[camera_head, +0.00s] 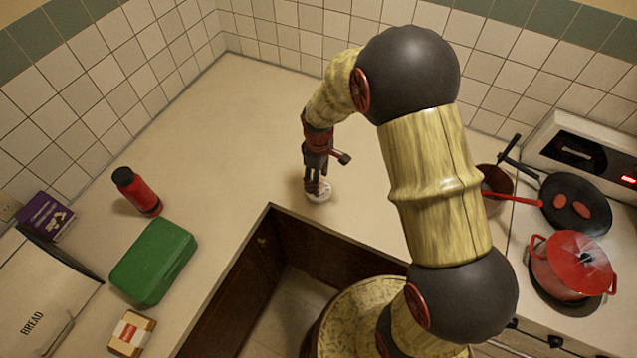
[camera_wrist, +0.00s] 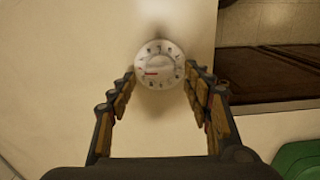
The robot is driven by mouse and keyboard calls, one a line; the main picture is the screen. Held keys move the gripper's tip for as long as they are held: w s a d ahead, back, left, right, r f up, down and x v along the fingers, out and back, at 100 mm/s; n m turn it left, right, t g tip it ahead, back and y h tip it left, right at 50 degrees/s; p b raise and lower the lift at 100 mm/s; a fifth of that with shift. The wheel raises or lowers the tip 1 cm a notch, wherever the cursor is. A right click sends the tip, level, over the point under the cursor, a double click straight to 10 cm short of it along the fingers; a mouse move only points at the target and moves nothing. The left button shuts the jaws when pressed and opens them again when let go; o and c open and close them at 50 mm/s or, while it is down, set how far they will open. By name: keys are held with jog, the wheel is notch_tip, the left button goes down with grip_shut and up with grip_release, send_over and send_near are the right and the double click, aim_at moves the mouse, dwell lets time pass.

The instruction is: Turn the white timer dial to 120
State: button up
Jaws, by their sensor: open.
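The white timer dial (camera_wrist: 160,64) lies on the counter, its numbered face toward the wrist camera. A red mark shows on the left part of its face; the numbers are too small to read surely. In the head view the timer (camera_head: 319,192) sits near the counter's inner corner, partly hidden by my gripper (camera_head: 317,187). In the wrist view my gripper (camera_wrist: 160,88) is open, its two fingers spread to the left and right of the timer's lower part. Nothing is held between them. I cannot tell whether a finger touches the dial.
A green box (camera_head: 153,261), red bottle (camera_head: 138,192), purple box (camera_head: 45,216), bread bin (camera_head: 35,300) and small carton (camera_head: 131,333) stand at left. A red pot (camera_head: 572,265) and black pan (camera_head: 590,222) are on the stove at right. The counter behind the timer is clear.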

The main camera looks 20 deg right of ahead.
jog(key=shift+f, duration=1.2)
jog(key=shift+c, duration=1.1)
jog(key=c, duration=0.9)
jog(key=shift+c, duration=0.2)
jog(key=shift+m, duration=0.4)
jog(key=m, duration=0.4)
jog(key=shift+m, duration=0.3)
jog(key=m, duration=0.4)
jog(key=shift+m, duration=0.3)
